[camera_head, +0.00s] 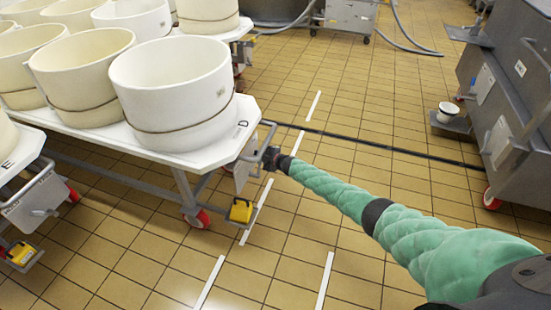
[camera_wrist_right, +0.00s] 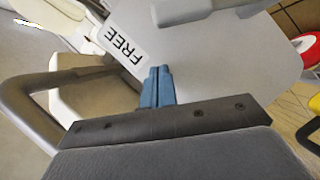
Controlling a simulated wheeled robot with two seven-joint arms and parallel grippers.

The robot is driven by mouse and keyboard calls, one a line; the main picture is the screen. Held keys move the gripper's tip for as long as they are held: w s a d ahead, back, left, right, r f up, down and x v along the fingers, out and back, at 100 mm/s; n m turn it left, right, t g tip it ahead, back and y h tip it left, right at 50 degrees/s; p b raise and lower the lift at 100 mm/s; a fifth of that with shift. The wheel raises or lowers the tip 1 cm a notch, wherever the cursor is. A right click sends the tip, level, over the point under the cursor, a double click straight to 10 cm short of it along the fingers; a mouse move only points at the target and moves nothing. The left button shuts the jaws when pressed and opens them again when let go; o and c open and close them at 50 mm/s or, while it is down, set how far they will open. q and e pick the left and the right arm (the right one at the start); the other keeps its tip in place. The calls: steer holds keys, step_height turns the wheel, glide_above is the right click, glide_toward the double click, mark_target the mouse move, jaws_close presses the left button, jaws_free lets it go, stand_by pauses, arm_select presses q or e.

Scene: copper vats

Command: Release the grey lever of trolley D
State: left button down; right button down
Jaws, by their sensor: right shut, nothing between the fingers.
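Trolley D (camera_head: 242,124), marked with a letter D on its white top, stands left of centre with white tubs on it. My right gripper (camera_head: 270,157) is at the trolley's near right end, by its side plate and handle. In the right wrist view the gripper's blue fingertips (camera_wrist_right: 157,88) are together and empty, in front of a pale grey plate (camera_wrist_right: 225,65) with a "FREE" label (camera_wrist_right: 110,47). A light grey part at the top edge (camera_wrist_right: 195,10) may be the grey lever; I cannot tell for certain. My left gripper is not in view.
A yellow pedal (camera_head: 240,211) and red wheel (camera_head: 197,218) are low on trolley D. Trolley E (camera_head: 22,150) stands close at the left. A large grey machine (camera_head: 505,110) is at the right. Tiled floor with white lines lies clear between.

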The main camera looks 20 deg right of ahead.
steer(key=p+v, duration=0.1)
steer(key=v, duration=0.9)
steer(key=shift+w+d+r+p, duration=0.2)
steer(key=shift+w+r+p, duration=0.1)
